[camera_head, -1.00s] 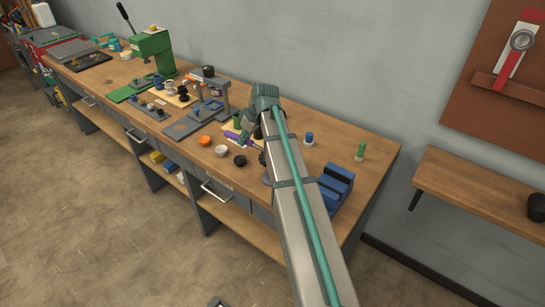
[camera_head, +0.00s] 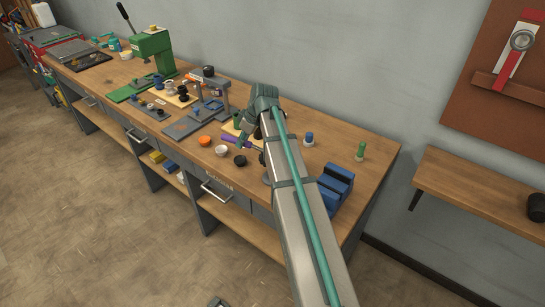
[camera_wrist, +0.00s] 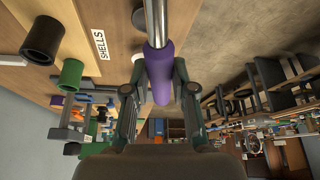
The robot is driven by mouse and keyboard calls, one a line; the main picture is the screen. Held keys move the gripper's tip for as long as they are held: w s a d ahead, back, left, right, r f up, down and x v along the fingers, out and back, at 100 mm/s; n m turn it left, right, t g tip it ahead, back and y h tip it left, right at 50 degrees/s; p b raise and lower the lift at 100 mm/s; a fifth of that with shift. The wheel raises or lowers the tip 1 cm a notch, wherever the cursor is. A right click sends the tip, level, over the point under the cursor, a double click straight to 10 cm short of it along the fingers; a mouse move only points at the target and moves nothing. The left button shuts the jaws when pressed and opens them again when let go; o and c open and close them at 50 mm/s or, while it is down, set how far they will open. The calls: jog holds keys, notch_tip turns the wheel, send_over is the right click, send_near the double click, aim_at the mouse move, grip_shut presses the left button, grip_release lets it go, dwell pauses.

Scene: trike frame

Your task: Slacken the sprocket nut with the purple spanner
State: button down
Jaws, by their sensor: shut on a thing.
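The purple spanner has a purple handle (camera_wrist: 160,72) and a grey metal shaft (camera_wrist: 157,20). My gripper (camera_wrist: 158,66) is shut on the purple handle in the wrist view, with one finger on each side. The shaft points to the top of that view. In the head view the purple handle (camera_head: 232,140) shows small beside my gripper (camera_head: 243,136), above the bench. The spanner's working end is out of the wrist view. I cannot pick out the sprocket nut in either view.
The wooden bench (camera_head: 290,152) carries a grey fixture (camera_head: 188,128), a green press (camera_head: 151,50), a blue vise (camera_head: 336,185) and small cups, among them an orange one (camera_head: 204,140), a white one (camera_head: 221,150) and a black one (camera_head: 240,160). A side shelf (camera_head: 480,185) is at right.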

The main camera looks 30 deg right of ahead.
jog(key=shift+w+d+m, duration=0.35)
jog(key=shift+d+m, duration=0.15)
jog(key=shift+m, duration=0.1)
dwell(0.6)
jog(key=c, duration=1.5)
grip_release()
jog(key=shift+h, duration=0.3)
jog(key=shift+c, duration=0.2)
grip_shut()
jog(key=shift+r, duration=0.2)
jog(key=shift+r+p, duration=0.95)
jog(key=shift+r, duration=0.5)
jog(key=shift+r+p, duration=1)
jog(key=shift+r, duration=0.85)
